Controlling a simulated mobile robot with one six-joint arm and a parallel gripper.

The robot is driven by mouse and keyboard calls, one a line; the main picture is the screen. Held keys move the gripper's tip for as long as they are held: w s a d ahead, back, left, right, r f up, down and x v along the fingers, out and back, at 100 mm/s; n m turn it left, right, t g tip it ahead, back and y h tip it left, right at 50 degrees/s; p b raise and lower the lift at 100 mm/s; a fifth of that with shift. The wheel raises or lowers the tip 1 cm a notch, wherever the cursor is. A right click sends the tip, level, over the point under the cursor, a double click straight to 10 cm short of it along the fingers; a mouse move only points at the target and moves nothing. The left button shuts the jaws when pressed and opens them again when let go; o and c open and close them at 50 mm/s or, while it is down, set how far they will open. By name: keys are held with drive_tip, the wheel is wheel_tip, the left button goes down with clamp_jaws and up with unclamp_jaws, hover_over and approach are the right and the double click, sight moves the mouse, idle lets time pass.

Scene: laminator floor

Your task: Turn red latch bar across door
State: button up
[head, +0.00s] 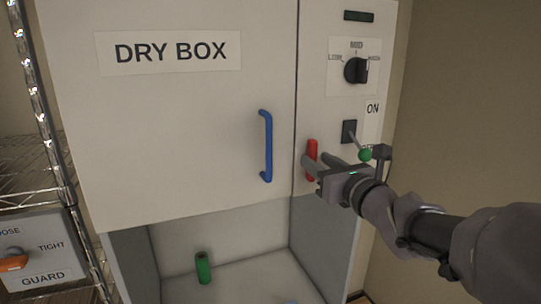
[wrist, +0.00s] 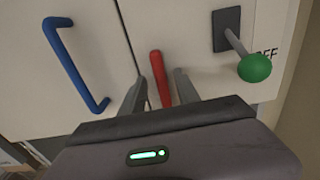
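The red latch bar (head: 311,149) stands roughly upright on the panel just right of the door's edge. In the wrist view the red bar (wrist: 159,78) lies between the two fingers of my gripper (wrist: 160,90). The fingers are apart, with a gap showing on each side of the bar. In the head view my gripper (head: 320,161) is at the bar's lower part. The dry box door (head: 180,120) looks closed, and the bar does not cross it. The bar's lower end is hidden behind my gripper in the wrist view.
A blue door handle (head: 267,146) is left of the bar. A lever with a green ball (head: 365,154) sticks out close to my wrist on the right. A black dial (head: 356,70) is above. A green cylinder (head: 203,268) stands in the open space below the door.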

drive_tip(key=shift+w+a, duration=0.1)
drive_tip(key=shift+w, duration=0.4)
clamp_jaws()
drive_tip(key=shift+f+m+b, duration=0.1)
drive_tip(key=shift+m+b, duration=0.2)
drive_tip(key=m+b, duration=0.2)
drive_tip(key=shift+f+m, duration=0.15)
drive_tip(key=shift+m, duration=0.25)
drive_tip(key=m, duration=0.3)
drive_tip(key=m+b, duration=0.1)
drive_tip(key=m, duration=0.2)
drive_tip(key=d+m+b, duration=0.1)
drive_tip(key=m, duration=0.3)
drive_tip(key=shift+w+f, duration=0.1)
drive_tip(key=shift+f, duration=0.05)
drive_tip(key=shift+f+m, duration=0.15)
drive_tip(key=shift+m, duration=2.05)
